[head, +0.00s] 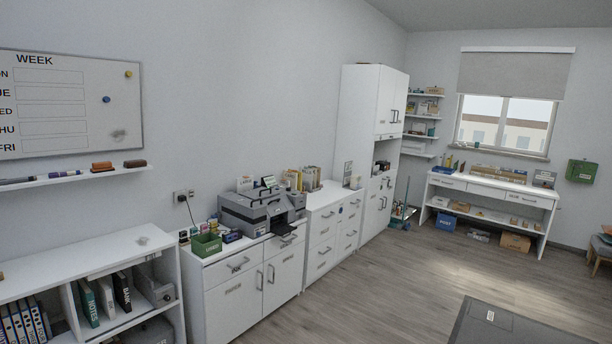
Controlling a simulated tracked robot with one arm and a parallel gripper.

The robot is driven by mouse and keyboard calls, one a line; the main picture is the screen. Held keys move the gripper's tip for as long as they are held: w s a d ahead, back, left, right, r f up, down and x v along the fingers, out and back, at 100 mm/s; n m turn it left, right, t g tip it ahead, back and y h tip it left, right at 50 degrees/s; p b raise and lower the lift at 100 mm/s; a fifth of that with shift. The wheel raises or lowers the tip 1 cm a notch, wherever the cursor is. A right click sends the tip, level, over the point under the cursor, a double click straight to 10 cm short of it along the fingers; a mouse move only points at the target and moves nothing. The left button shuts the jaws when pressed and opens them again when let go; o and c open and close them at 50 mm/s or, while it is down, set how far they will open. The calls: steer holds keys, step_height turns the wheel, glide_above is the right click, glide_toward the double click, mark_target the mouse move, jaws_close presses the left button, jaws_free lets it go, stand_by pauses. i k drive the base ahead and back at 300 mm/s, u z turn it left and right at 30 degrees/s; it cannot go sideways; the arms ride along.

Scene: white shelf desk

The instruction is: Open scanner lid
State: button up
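A grey and dark multifunction machine (252,207), which looks like the scanner, stands on a low white cabinet left of centre. Its upper part looks like a flat lid lying down, but it is too small to be certain. Small labelled items show at the back of its top; I cannot tell whether they rest on it or stand behind it. My gripper is not in view.
A green box (206,244) sits beside the machine. Another white drawer cabinet (322,245) stands to its right, then a tall cabinet (358,130). A white shelf unit (90,270) holds binders at the left. Wooden floor (370,290) lies open in front.

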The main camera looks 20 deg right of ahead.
mark_target(263, 193)
steer(key=z, duration=0.2)
steer(key=i, duration=0.7)
steer(key=z, duration=0.4)
steer(key=i, duration=1.55)
steer(key=z, duration=0.45)
steer(key=i, duration=2.8)
steer(key=u, duration=0.5)
steer(key=i, duration=1.05)
steer(key=u, duration=0.25)
